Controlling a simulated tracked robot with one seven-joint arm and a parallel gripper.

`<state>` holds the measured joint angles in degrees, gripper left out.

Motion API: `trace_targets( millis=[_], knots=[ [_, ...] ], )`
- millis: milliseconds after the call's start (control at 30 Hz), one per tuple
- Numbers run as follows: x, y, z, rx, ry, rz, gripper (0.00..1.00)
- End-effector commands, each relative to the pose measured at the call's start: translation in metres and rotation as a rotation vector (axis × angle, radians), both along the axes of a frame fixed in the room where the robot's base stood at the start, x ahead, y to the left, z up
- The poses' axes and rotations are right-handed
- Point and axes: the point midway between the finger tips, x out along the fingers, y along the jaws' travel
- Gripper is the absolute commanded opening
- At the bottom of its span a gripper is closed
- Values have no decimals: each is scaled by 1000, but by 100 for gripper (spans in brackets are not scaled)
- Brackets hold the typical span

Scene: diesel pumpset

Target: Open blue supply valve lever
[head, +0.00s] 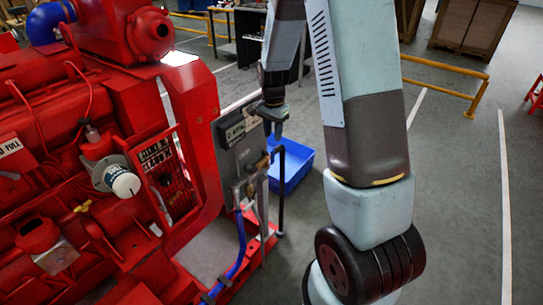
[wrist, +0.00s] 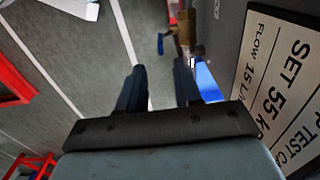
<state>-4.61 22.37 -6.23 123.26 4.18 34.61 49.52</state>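The blue supply valve lever (wrist: 161,44) shows in the wrist view as a small blue handle beside a brass valve body (wrist: 186,28). It lies beyond my fingertips, near the middle of the gap, and is apart from them. My gripper (wrist: 161,70) is open, with two dark fingers and nothing between them. In the head view my gripper (head: 273,122) hangs beside the upper right edge of the grey test panel (head: 238,140). In that view I cannot clearly tell the lever from the blue bin behind.
The panel's lettered plate (wrist: 280,75) stands close to the right of my gripper. A blue bin (head: 293,168) sits on the floor behind the panel. The red pumpset (head: 110,130) fills the left. A blue hose (head: 239,240) runs below the panel. Yellow rails (head: 445,80) stand behind.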

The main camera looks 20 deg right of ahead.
Motion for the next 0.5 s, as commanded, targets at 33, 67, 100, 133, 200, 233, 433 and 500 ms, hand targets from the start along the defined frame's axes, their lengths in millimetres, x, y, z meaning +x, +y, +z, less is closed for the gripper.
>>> trace_targets(
  millis=[33,67,100,133,200,233,433,500],
  knots=[
    [-1,0,-10,0,4,0,34],
    [-1,0,-16,0,5,0,34],
    [-1,0,-22,0,4,0,34],
    [-1,0,-28,0,4,0,34],
    [0,-1,-39,0,3,-1,34],
    [-1,-1,-44,0,4,-1,34],
    [-1,0,-76,0,3,1,34],
    [0,0,-85,0,1,1,34]
  ],
)
